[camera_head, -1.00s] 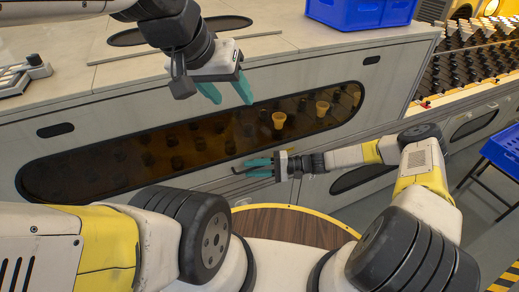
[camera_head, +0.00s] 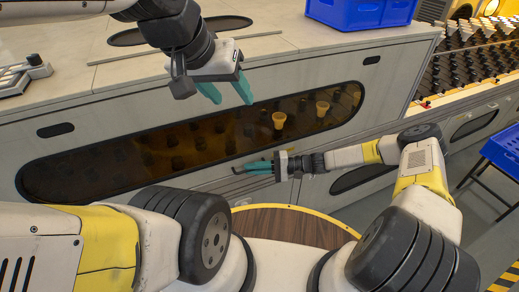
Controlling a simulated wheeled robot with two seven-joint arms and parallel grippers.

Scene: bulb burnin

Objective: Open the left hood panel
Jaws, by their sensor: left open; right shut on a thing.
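The left hood panel (camera_head: 110,118) is a pale front panel with a long amber window (camera_head: 120,155); dark and lit yellowish bulb shapes show dimly through the window. My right gripper (camera_head: 252,168) has teal fingers at the panel's lower edge. It is shut on a thin dark handle bar (camera_head: 236,171), of which only the end shows past the fingertips. My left gripper (camera_head: 228,92) hangs above, in front of the panel's upper part, with its two teal fingers spread and nothing between them.
A blue crate (camera_head: 360,12) stands on the pale top at the back. Racks of bulbs (camera_head: 480,65) stand at the right. A blue tray table (camera_head: 503,150) is at the right edge. A round wooden top (camera_head: 290,227) lies close in front of me.

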